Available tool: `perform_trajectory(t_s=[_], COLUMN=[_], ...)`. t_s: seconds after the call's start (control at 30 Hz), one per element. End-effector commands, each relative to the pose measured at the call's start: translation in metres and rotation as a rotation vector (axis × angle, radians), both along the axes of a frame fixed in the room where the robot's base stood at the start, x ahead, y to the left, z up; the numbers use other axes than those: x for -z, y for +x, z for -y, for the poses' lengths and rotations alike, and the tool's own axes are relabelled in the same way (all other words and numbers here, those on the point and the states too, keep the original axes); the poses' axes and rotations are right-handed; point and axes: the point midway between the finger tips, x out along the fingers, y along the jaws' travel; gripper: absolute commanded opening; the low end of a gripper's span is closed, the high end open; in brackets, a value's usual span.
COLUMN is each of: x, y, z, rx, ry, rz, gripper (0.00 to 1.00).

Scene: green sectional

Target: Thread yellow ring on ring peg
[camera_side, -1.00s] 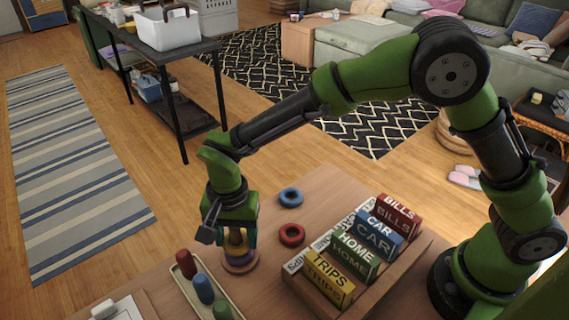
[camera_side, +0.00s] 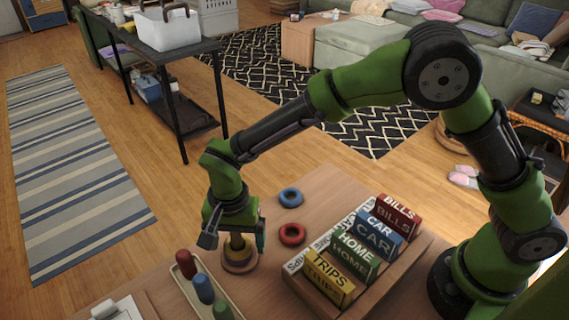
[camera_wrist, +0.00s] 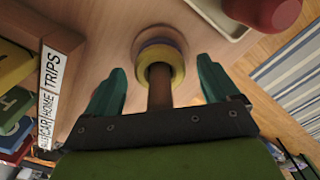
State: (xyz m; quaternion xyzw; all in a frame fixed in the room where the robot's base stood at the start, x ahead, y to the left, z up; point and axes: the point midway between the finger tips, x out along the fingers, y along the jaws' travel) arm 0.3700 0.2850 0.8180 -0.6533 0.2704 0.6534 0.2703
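The yellow ring (camera_wrist: 176,62) is around the brown ring peg (camera_wrist: 160,90) in the wrist view, low on it near the round base. A purple-blue band shows just beneath it. In the side view the yellow ring (camera_side: 238,254) sits around the peg (camera_side: 237,242) above the wooden base (camera_side: 240,267). My gripper (camera_wrist: 161,70) is open, its teal fingers apart on either side of the peg and clear of the ring. In the side view my gripper (camera_side: 236,240) is over the peg, which stands upright between the fingers.
A blue ring (camera_side: 291,197) and a red ring (camera_side: 292,235) lie on the table to the right of the peg. A rack with labelled blocks (camera_side: 355,252) stands further right. A tray (camera_side: 184,275) with red, blue and green pegs is at the front left.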

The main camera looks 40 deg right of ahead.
Motion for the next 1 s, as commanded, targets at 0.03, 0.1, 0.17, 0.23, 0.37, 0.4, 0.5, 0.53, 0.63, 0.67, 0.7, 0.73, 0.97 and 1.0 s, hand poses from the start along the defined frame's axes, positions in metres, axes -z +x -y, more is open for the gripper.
perform_trajectory(t_s=[0.03, 0.1, 0.17, 0.23, 0.37, 0.4, 0.5, 0.53, 0.63, 0.67, 0.7, 0.73, 0.97, 1.0], x=[0.000, 0.000, 0.000, -0.001, -0.013, -0.019, -0.040, -0.047, -0.073, -0.080, -0.090, -0.098, -0.145, -0.151], y=[0.000, 0.000, 0.000, 0.000, 0.001, 0.001, 0.001, 0.001, 0.001, 0.001, 0.000, 0.001, 0.000, 0.001], z=[0.000, 0.000, 0.000, 0.000, 0.000, -0.001, -0.001, -0.001, -0.001, -0.001, -0.001, -0.001, 0.000, -0.001], rx=[0.000, 0.000, 0.000, 0.000, 0.000, 0.000, -0.001, -0.001, -0.002, -0.002, 0.000, -0.001, 0.000, -0.001], ry=[0.000, 0.000, 0.000, 0.001, 0.002, 0.002, 0.004, 0.004, 0.004, 0.004, 0.005, 0.004, 0.002, 0.002], rz=[0.000, 0.000, 0.000, 0.001, 0.004, 0.004, 0.005, 0.005, 0.006, 0.006, 0.005, 0.006, 0.004, 0.004], gripper=[0.88, 0.88, 0.88, 0.88, 0.88, 0.88, 0.88, 0.88, 0.88, 0.88, 0.88, 0.88, 0.88, 0.88])
